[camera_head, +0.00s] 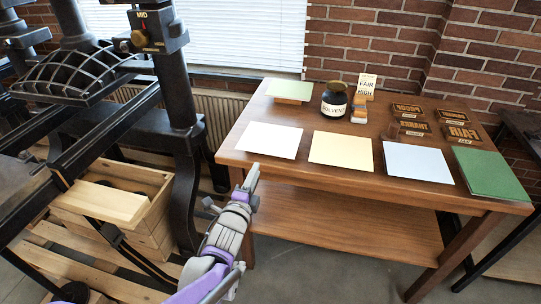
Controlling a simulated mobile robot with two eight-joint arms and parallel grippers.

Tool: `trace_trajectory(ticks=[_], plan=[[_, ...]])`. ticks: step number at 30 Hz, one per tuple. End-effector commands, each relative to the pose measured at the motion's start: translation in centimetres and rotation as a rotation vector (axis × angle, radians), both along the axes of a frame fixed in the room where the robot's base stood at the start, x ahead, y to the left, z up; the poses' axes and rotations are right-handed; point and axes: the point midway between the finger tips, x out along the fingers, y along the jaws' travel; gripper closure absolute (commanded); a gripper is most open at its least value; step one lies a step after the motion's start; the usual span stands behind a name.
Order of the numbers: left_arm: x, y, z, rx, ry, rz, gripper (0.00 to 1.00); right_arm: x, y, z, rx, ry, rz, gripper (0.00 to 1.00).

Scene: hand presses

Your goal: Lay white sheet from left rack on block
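A white sheet (269,141) lies flat at the front left of the wooden table (300,179). I cannot make out a rack under it. Several dark wooden letter blocks lie at the back right of the table, among them a TYRANT block (413,127) and a FAIR block (463,133). I cannot tell which block the task means. My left gripper (249,181) is in front of the table's left edge, just below the white sheet in the picture and apart from it. Its fingers are seen at a steep angle, so their opening is unclear. My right gripper is not in view.
A cream sheet (341,149), a pale blue sheet (417,162) and a green sheet (490,173) lie along the front. A black press (180,130) and wooden crate (120,205) are left.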

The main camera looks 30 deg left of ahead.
Motion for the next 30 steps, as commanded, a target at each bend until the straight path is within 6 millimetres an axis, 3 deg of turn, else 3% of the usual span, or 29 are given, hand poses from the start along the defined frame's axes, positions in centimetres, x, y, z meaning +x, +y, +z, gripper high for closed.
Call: trace_trajectory(ticks=[15,21,30], plan=[[7.1,1.5,-0.1,-0.003,0.001,0.000,0.76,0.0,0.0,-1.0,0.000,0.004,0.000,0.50],[8.4,1.8,0.0,-0.004,0.001,0.000,0.76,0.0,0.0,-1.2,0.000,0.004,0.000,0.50],[8.7,1.9,0.0,-0.004,0.001,0.000,0.76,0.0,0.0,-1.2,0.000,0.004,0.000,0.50]])
